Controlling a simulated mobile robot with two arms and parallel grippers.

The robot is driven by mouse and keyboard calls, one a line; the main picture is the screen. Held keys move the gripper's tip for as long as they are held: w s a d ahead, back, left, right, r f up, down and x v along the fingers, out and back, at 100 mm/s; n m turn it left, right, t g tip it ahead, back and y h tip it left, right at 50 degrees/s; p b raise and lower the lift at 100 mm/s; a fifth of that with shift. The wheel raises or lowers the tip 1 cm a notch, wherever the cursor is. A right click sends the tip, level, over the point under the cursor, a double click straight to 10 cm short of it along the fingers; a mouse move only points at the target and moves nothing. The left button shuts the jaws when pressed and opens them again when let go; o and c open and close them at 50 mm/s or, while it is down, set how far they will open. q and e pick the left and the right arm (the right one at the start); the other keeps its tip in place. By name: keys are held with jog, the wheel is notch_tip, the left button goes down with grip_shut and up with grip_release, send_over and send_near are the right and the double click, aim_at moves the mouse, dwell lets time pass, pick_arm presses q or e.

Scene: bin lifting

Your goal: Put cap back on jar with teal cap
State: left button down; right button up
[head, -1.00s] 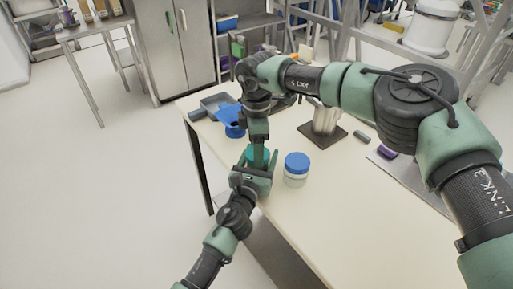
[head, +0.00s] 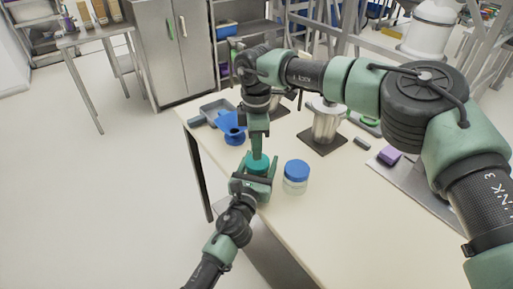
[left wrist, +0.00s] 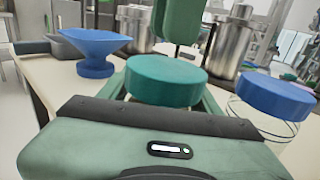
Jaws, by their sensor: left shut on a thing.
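The jar with the teal cap stands at the near left edge of the table. Its teal cap (head: 258,168) shows between the left fingers, and also in the left wrist view (left wrist: 166,80), where it looks level on the jar. My left gripper (head: 257,180) is shut around the jar, which its fingers and palm mostly hide. My right gripper (head: 257,152) points straight down just above and behind the cap. Its fingers also show in the left wrist view (left wrist: 178,25). They are seen edge-on, so their opening is unclear.
A jar with a blue cap (head: 296,170) stands close to the right. A blue funnel (head: 234,134) and grey tray (head: 217,110) lie behind. A metal container (head: 326,122) and purple block (head: 389,155) are further right. The near right tabletop is clear.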

jog(key=shift+f, duration=0.1)
dwell(0.3)
jog(key=shift+f, duration=0.9)
pick_arm(q)
jog(key=shift+r, duration=0.1)
pick_arm(e)
jog(key=shift+r, duration=2.05)
jog(key=o, duration=0.6)
jog(key=shift+c, duration=0.2)
notch_tip(320, 180, up, 12)
